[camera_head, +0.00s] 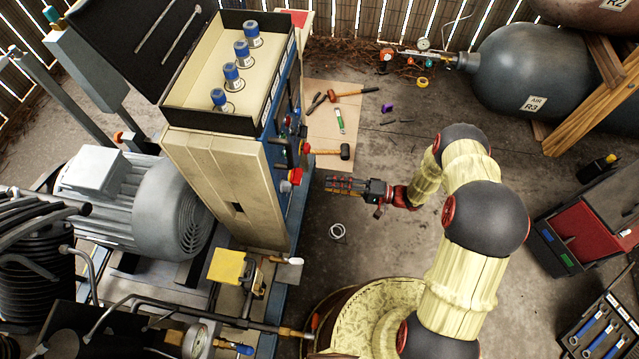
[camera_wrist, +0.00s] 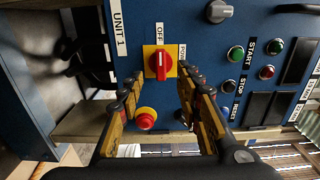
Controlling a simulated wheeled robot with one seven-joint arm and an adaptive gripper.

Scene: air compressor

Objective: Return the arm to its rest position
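My arm reaches left from its base toward the blue control panel (camera_head: 297,105) on the side of the compressor cabinet (camera_head: 226,180). My gripper (camera_head: 328,184) is a short way off the panel, level with its red knob. In the wrist view my gripper (camera_wrist: 160,88) is open, with nothing between its fingers. Between and beyond the fingertips is a red rotary switch (camera_wrist: 160,62) on a yellow plate, with its handle in line with the OFF label. A red button (camera_wrist: 145,119) with a yellow collar shows between the fingers. The fingers hide part of the panel.
Dark tanks (camera_head: 520,75) lie at the back right. Mallets (camera_head: 345,152) and small tools lie on a board (camera_head: 318,120) behind the gripper. Toolboxes (camera_head: 560,230) stand at the right. The concrete floor between arm and board is mostly clear.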

